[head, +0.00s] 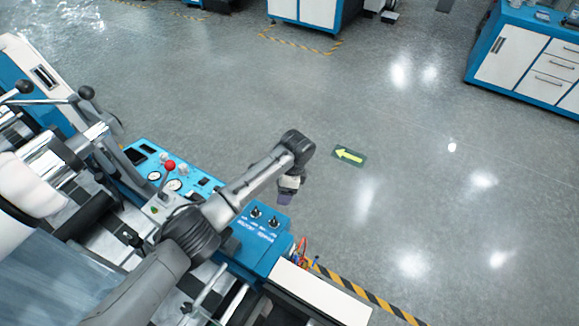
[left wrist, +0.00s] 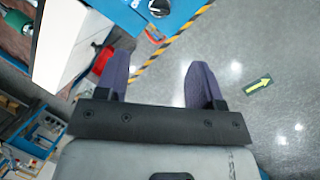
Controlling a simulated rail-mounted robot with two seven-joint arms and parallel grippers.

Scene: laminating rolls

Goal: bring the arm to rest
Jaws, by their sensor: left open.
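My left arm reaches in the head view from the bottom left across the laminating machine. My left gripper (head: 285,198) hangs just past the machine's blue control panel (head: 258,250), pointing down over the floor. In the left wrist view its two purple fingers (left wrist: 158,84) are wide apart, with nothing between them but floor. The gripper is open and empty. A corner of the blue panel with a black knob (left wrist: 158,7) shows beyond the fingers. My right gripper is in neither view.
The laminating machine with its rolls (head: 30,190) and a red knob (head: 170,165) fills the left. Yellow-black floor tape (head: 380,303) runs along its side. The floor around the green arrow sign (head: 349,155) is clear. Blue-white cabinets (head: 530,65) stand at the back right.

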